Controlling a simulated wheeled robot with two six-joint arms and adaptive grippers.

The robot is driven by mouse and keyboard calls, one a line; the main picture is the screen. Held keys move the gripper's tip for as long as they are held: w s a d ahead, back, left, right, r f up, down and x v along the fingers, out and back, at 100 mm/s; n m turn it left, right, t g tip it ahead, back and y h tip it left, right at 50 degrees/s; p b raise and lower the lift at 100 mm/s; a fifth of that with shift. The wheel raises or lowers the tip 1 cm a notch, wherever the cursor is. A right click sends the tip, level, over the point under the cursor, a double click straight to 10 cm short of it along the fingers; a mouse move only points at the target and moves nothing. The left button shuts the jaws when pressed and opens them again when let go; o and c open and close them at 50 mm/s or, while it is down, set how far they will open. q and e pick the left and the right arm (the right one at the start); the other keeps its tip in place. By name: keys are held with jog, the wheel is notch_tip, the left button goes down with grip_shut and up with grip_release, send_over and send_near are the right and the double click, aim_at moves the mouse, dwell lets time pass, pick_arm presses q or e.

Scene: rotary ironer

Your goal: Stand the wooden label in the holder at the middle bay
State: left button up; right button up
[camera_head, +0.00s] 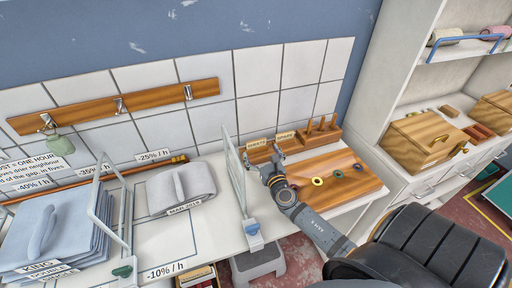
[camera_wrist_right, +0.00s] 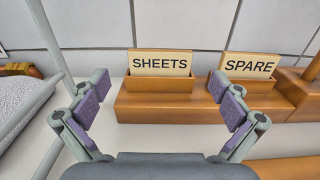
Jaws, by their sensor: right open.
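Two wooden labels stand upright in a wooden rack (camera_wrist_right: 160,106) by the tiled wall. One reads SHEETS (camera_wrist_right: 160,63) and the other SPARE (camera_wrist_right: 251,66); in the head view they are the SHEETS label (camera_head: 263,142) and the SPARE label (camera_head: 285,135). My right gripper (camera_head: 263,159) is open and empty, in front of the rack; in the right wrist view its spread fingers (camera_wrist_right: 160,105) frame the SHEETS label, touching nothing that I can make out. A folded grey cloth (camera_head: 180,187) lies in the middle bay, with a printed tag at its front. I cannot make out an empty holder there. My left gripper is out of view.
White frames (camera_head: 237,175) divide the counter, one just left of my right gripper. Folded blue linen (camera_head: 55,235) is stacked at left. A wooden board (camera_head: 330,178) with coloured rings lies right of my arm. A peg rail (camera_head: 120,104) hangs on the wall.

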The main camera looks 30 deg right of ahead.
aim_at(257, 144)
jog(key=shift+w, duration=0.15)
jog(key=x, duration=0.4)
jog(key=shift+w+d, duration=0.1)
jog(key=shift+w, duration=0.2)
jog(key=shift+c, duration=0.5)
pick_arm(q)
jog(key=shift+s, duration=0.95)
pick_arm(e)
jog(key=c, duration=0.9)
